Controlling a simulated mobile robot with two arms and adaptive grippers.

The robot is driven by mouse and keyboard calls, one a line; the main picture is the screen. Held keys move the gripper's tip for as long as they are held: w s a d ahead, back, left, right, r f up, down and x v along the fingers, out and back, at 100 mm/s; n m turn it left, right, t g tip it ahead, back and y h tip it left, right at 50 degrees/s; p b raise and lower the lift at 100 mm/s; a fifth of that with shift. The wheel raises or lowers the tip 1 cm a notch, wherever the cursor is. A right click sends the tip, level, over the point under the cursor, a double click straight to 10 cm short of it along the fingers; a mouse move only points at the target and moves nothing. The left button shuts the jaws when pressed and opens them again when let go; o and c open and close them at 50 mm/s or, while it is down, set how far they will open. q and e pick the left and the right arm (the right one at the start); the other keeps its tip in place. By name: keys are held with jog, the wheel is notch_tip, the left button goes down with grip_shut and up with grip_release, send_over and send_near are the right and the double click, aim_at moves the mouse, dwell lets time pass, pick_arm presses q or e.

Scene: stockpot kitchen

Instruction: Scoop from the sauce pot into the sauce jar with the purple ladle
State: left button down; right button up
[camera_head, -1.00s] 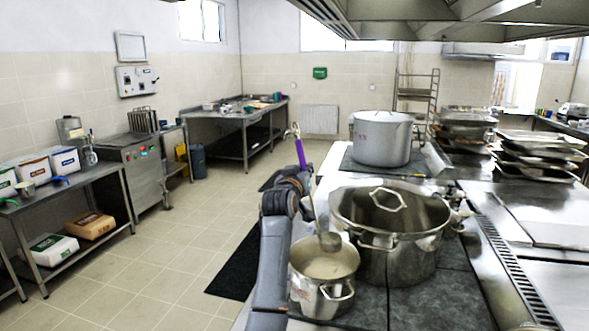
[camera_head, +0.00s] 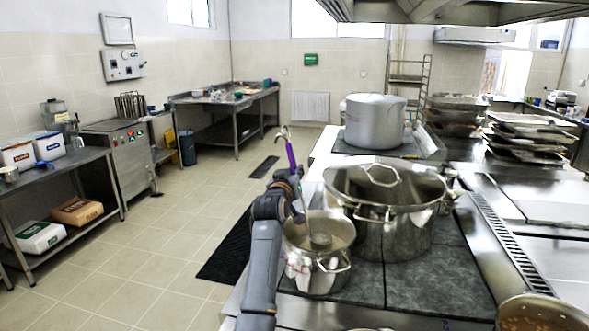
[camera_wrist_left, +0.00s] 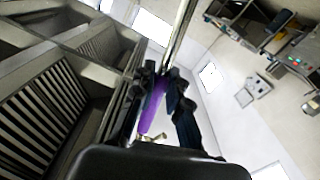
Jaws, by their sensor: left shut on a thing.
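My left gripper (camera_head: 294,182) is shut on the purple handle of the ladle, and the purple handle (camera_wrist_left: 152,108) shows between its fingers in the left wrist view. The ladle's metal shaft slants down to its bowl (camera_head: 320,239), which is within the mouth of a small steel pot (camera_head: 317,272), seemingly the sauce pot. Whether the ladle bowl touches the contents or holds any, I cannot tell. I cannot make out a sauce jar for certain. My right gripper is not in view.
A large steel pot (camera_head: 392,236) with a lid handle across its top stands close right of the small pot. A closed stockpot (camera_head: 375,122) is farther back. A round vessel with brownish contents (camera_head: 541,314) is cut off at bottom right. Stacked trays (camera_head: 527,140) stand at back right.

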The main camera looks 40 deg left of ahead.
pick_arm(q)
notch_tip(320, 180, down, 7)
jog(key=b, duration=0.3)
jog(key=shift+f+b, duration=0.15)
jog(key=shift+b, duration=0.15)
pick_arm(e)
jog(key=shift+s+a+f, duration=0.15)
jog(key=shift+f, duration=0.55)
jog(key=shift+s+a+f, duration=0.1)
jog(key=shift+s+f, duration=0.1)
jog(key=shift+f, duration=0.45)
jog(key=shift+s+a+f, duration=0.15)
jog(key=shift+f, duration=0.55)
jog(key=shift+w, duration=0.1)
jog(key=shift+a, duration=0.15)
pick_arm(q)
jog(key=shift+r, duration=8.7)
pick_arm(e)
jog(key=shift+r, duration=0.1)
